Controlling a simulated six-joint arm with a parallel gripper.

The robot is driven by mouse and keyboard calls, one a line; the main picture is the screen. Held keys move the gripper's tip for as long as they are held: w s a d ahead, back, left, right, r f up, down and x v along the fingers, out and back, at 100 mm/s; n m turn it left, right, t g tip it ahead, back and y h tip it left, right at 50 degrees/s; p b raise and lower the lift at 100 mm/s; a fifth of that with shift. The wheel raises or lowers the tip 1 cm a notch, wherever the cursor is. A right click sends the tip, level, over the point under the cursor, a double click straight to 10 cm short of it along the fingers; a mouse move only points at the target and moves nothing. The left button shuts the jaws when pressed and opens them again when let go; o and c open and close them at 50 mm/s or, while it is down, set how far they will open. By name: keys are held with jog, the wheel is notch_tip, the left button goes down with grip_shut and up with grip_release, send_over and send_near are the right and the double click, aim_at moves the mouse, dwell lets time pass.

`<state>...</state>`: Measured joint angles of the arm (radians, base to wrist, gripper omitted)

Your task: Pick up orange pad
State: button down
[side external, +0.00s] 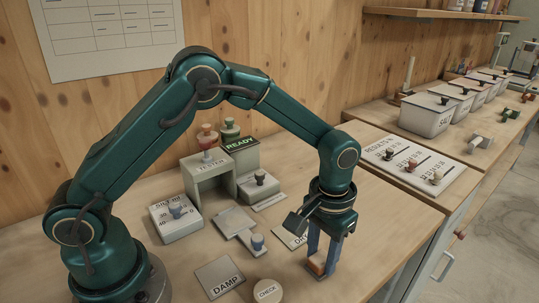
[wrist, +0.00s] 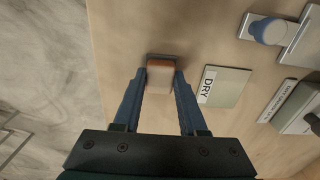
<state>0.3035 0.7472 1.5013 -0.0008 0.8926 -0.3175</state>
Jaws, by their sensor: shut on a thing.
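The orange pad (wrist: 160,77) sits between the two fingertips of my gripper (wrist: 161,82) in the wrist view. It looks like a small block, orange-brown with a paler face and a dark strip along its far edge. In the side view my gripper (side external: 323,262) points down at the front right of the table, and the pad (side external: 317,265) shows low between the blue fingers. The fingers are shut on it. The pad is at or very near the tabletop; I cannot tell whether it touches it.
A DRY plate (wrist: 225,86) lies just right of the pad in the wrist view. A DAMP plate (side external: 220,277) and a round CHECK disc (side external: 268,290) lie left of my gripper. The grey TESTER (side external: 208,183) stands farther back. The table's edge is close by on the right.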

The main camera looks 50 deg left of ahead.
aim_at(316, 253)
jog(key=shift+r, duration=0.55)
jog(key=r, duration=0.2)
jog(key=a+r, duration=0.1)
jog(key=r, duration=0.1)
jog(key=shift+a, duration=0.2)
jog(key=s+a+r, duration=0.1)
jog(key=a+r, duration=0.5)
jog(key=a, duration=0.4)
jog(key=shift+s, duration=0.2)
jog(key=shift+a, duration=0.1)
